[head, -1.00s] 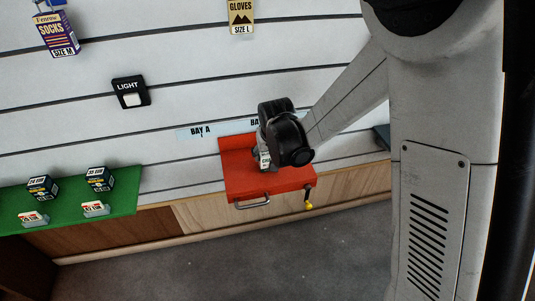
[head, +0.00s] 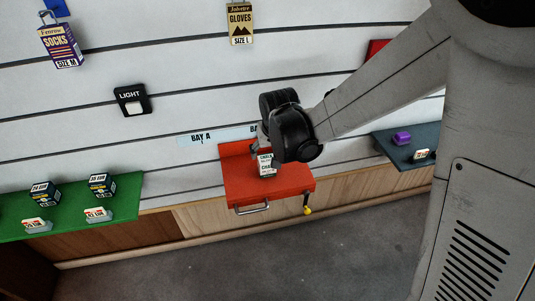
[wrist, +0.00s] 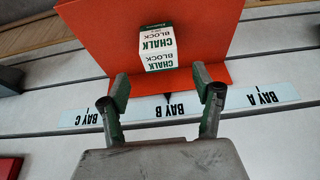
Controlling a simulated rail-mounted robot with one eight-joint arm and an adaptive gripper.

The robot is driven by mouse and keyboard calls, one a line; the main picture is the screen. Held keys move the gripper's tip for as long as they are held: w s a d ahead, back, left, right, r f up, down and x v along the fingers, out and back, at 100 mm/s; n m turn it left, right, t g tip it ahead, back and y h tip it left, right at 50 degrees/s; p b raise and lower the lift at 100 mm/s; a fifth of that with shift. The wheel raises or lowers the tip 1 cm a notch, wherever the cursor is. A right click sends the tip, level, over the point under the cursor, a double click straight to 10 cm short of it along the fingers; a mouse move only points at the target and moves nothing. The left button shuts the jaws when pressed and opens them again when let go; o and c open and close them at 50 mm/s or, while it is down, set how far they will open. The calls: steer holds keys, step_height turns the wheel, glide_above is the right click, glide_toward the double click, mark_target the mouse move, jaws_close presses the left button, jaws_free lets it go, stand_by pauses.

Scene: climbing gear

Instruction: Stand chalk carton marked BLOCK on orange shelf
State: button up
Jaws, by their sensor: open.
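The white and green chalk carton marked BLOCK (wrist: 158,48) stands on the orange shelf (wrist: 215,25) in the wrist view, its lettering upside down there. In the head view the carton (head: 266,165) shows on the orange shelf (head: 250,190), just below my gripper and partly covered by it. My gripper (wrist: 162,95) is open in the wrist view. Its two fingers are apart, with the carton beyond the tips and a visible gap between. In the head view the fingers of my gripper (head: 262,147) are mostly hidden behind the dark wrist.
A green shelf (head: 125,190) with several small boxes is at left. A dark shelf (head: 425,155) with a purple item (head: 402,138) is at right. The orange shelf has a handle (head: 252,207) and a yellow-tipped knob (head: 308,210) at its front. BAY labels (head: 200,135) line the wall behind.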

steer(key=shift+p+v, duration=0.5)
steer(key=shift+v, duration=2)
steer(key=s+d+r+m+t, duration=0.1)
steer(key=s+d+r, duration=1)
steer(key=s+d+t, duration=0.1)
steer(key=s+d, duration=0.2)
steer(key=s, duration=0.2)
steer(key=s+d+r+m+h, duration=0.1)
steer(key=s+d, duration=0.2)
steer(key=s, duration=0.3)
steer(key=shift+s+d+r+t, duration=0.2)
steer(key=shift+d+r+t, duration=0.05)
steer(key=shift+t, duration=0.15)
step_height(320, 180, up, 6)
steer(key=p, duration=0.5)
steer(key=shift+f+p, duration=0.2)
steer(key=shift+p, duration=0.1)
